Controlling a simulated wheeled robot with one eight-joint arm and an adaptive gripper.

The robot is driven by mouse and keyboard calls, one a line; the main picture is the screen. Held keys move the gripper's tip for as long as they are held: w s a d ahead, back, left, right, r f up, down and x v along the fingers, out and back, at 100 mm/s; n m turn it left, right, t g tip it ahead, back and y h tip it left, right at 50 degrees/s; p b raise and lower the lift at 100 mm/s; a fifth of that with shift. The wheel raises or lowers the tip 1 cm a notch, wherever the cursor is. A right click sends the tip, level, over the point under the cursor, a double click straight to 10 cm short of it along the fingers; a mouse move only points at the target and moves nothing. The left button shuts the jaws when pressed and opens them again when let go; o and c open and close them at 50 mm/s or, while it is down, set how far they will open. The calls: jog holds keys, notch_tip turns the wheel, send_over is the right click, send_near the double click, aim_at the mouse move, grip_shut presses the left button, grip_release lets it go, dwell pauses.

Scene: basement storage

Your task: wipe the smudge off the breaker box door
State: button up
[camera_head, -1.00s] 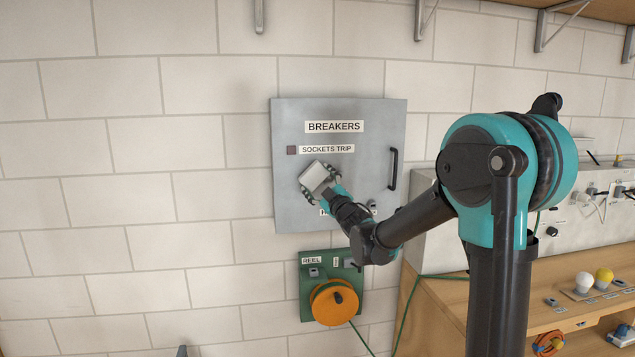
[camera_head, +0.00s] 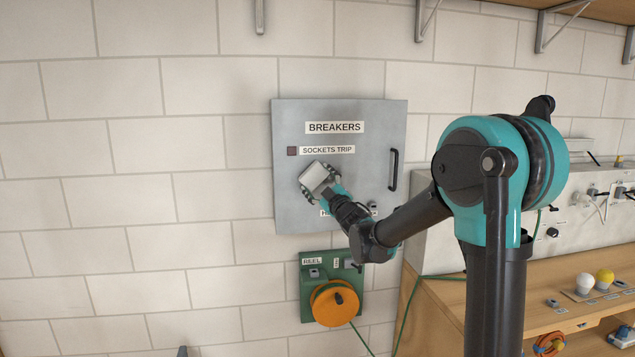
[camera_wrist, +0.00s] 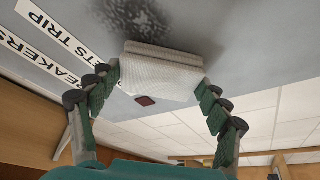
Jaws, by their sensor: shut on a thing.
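The grey breaker box door (camera_head: 340,113) is closed on the brick wall, with a "BREAKERS" label and a black handle (camera_head: 394,169) at its right. My gripper (camera_head: 319,184) is shut on a pale grey block-shaped wiping pad (camera_head: 314,174), held at the door's left-centre below the "SOCKETS TRIP" label. In the wrist view the pad (camera_wrist: 160,72) sits between both fingers, at or very near the door surface; contact is hard to tell. A dark speckled smudge (camera_wrist: 140,16) shows on the door just beyond the pad's edge. In the head view the pad and gripper hide the smudge.
Below the box is a green reel panel (camera_head: 309,290) with an orange reel (camera_head: 334,303) and a green cord. A wooden workbench (camera_head: 570,262) with bulbs and a grey socket panel (camera_head: 560,236) stands at right. Shelf brackets hang above. The wall at left is clear.

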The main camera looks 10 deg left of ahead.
aim_at(342, 172)
jog(key=shift+w+a, duration=0.1)
jog(key=shift+w, duration=0.3)
jog(key=shift+w+d, duration=0.2)
jog(key=shift+d, duration=0.7)
jog(key=shift+w+d, duration=0.15)
jog(key=shift+d, duration=0.7)
jog(key=shift+w+d, duration=0.35)
jog(key=shift+d, duration=0.5)
jog(key=shift+w+d, duration=0.3)
jog(key=shift+d, duration=0.55)
jog(key=shift+w+d, duration=0.2)
jog(key=shift+d, duration=0.65)
jog(key=shift+w+d, duration=0.2)
jog(key=shift+d, duration=0.65)
jog(key=shift+w, duration=0.1)
jog(key=shift+a, duration=0.1)
jog(key=shift+s+a, duration=0.55)
jog(key=shift+a, duration=1.15)
jog(key=shift+s+a, duration=0.5)
jog(key=shift+a, duration=1.2)
jog(key=shift+s+a, duration=0.55)
jog(key=shift+a, duration=1.15)
